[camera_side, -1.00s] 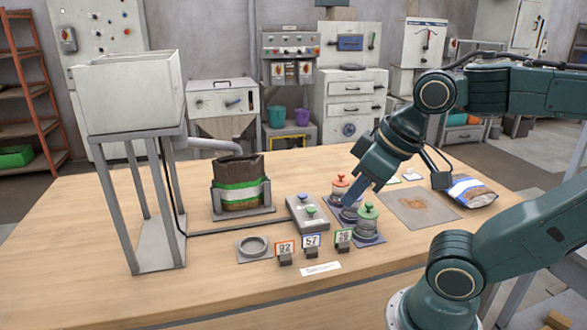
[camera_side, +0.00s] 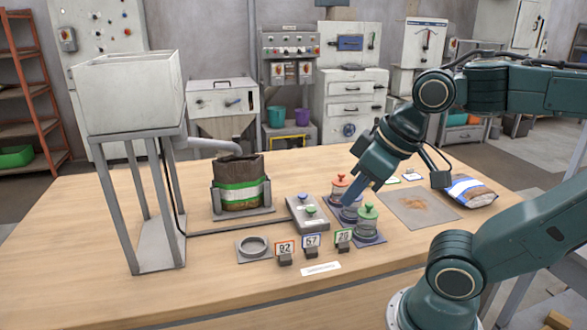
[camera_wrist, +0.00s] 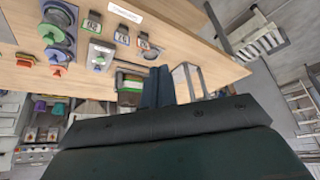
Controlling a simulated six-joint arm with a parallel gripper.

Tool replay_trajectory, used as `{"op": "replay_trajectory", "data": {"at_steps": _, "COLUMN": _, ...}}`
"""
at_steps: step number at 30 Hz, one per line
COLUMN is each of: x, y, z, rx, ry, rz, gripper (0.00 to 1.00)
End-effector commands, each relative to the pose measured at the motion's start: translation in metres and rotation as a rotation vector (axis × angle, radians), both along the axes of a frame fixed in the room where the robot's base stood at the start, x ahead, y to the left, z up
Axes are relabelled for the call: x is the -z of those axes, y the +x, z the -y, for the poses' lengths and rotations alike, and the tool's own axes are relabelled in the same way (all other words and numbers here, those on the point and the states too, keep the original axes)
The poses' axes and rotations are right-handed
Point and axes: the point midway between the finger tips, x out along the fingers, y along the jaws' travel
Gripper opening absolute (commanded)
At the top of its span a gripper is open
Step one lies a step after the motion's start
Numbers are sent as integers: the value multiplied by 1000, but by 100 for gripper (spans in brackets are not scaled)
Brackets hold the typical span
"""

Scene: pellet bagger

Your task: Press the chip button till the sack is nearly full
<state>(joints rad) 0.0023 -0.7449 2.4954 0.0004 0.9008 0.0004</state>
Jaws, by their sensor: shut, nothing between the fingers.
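The sack (camera_side: 240,183), brown with a green and white band, stands open-topped in a grey holder (camera_side: 245,214) under the pipe. Its fill level is hidden from this side. The grey button box (camera_side: 306,222) has a blue button (camera_side: 302,197) and a green button (camera_side: 310,211); I cannot tell which is the chip button. The box also shows in the wrist view (camera_wrist: 99,52). My gripper (camera_side: 348,192) is shut and empty, to the right of the box in the side view, in front of the lidded jars. Its fingers also show in the wrist view (camera_wrist: 158,85).
Jars with red (camera_side: 341,180) and green (camera_side: 368,211) lids stand right of the box, a blue one between them. Number cards (camera_side: 311,241) stand in front. A hopper (camera_side: 127,95) on a frame is at left. A blue-white bag (camera_side: 470,190) lies at right beside a stained mat.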

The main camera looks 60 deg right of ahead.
Motion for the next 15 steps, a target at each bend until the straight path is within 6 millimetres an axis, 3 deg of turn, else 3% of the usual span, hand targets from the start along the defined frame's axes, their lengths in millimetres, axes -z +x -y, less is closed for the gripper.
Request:
{"op": "replay_trajectory", "data": {"at_steps": 8, "x": -9, "y": 16, "z": 8, "rx": 46, "ry": 3, "rz": -27, "gripper": 0}}
{"op": "replay_trajectory", "data": {"at_steps": 15, "x": -21, "y": 47, "z": 24, "rx": 126, "ry": 9, "rz": -72, "gripper": 0}}
